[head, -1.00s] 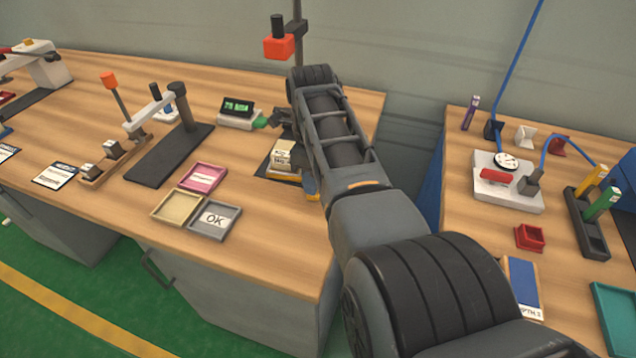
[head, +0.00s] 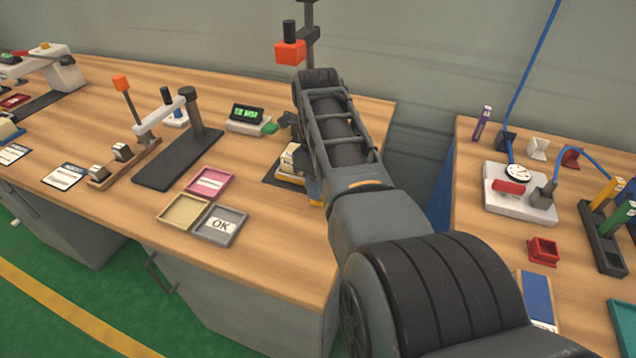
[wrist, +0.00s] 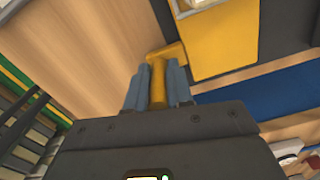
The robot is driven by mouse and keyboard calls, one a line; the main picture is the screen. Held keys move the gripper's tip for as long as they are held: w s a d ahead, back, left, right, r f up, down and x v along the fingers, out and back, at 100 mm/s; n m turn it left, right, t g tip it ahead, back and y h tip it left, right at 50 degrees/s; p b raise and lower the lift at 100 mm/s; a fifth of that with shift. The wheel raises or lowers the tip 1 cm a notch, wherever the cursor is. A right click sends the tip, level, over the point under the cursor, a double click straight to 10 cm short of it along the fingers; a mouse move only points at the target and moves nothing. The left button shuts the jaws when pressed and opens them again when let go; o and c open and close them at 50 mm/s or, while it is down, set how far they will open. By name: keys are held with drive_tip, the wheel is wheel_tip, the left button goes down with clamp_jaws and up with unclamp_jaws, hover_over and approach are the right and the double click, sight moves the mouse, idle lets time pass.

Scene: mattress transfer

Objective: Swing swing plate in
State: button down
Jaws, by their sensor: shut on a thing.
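The swing plate is a yellow plate (wrist: 215,50) with a yellow handle (wrist: 158,88) at its edge in the wrist view. My gripper (wrist: 158,95) is shut on that handle, with one blue-grey finger on each side. A pale block sits on the plate; its edge shows at the top of the wrist view (wrist: 195,4). In the head view the block (head: 289,158) stands over a dark base, and a bit of the yellow plate (head: 314,191) shows beside my arm. My arm hides the fingers and much of the plate there.
A small green-screen display (head: 246,115) stands to the left. Pink, tan and grey OK trays (head: 219,226) lie in front. A gap separates this bench from the right bench (head: 490,260).

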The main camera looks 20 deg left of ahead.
drive_tip(key=c, duration=1)
unclamp_jaws()
drive_tip(key=shift+a, duration=0.1)
drive_tip(key=shift+r, duration=3.95)
